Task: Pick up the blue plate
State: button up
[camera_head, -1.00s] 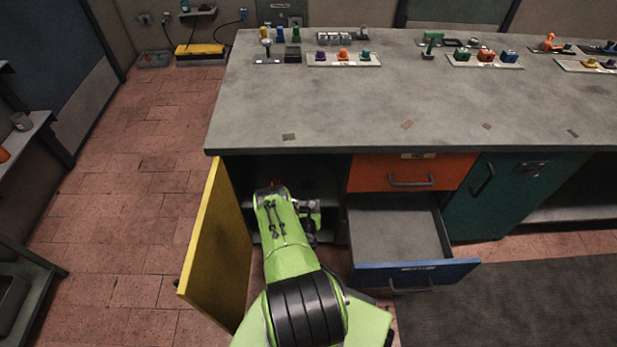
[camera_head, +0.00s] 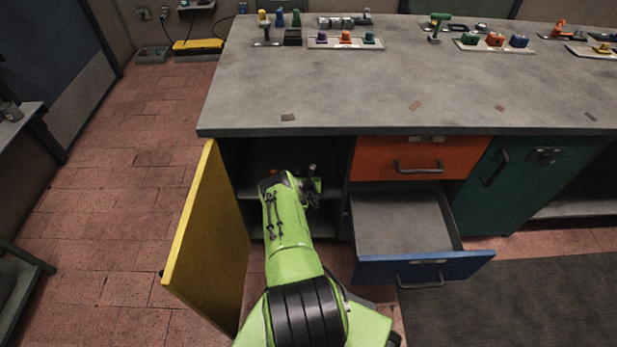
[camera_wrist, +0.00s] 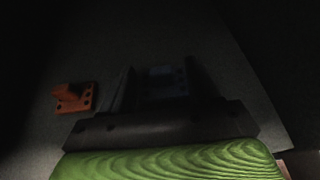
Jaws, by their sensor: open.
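In the dim wrist view, a dark bluish plate with holes (camera_wrist: 162,80) lies on a grey shelf surface, in line with the space between my fingers. It is probably the blue plate; its colour is faint in the shadow. My gripper (camera_wrist: 160,90) is open, with one dark finger to each side of the plate in the picture. I cannot tell how far the fingertips are from it. In the head view my arm reaches into the open cabinet (camera_head: 262,158), and the plate is hidden there.
An orange bracket with holes (camera_wrist: 74,98) lies left of my gripper. The yellow door (camera_head: 208,245) stands open left of my arm. The blue drawer (camera_head: 425,268) is pulled out to the right, below the shut orange drawer (camera_head: 455,158). The countertop (camera_head: 400,85) overhangs the cabinet.

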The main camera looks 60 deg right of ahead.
grip_shut()
notch_tip(320, 180, up, 10)
jog(key=p, duration=0.4)
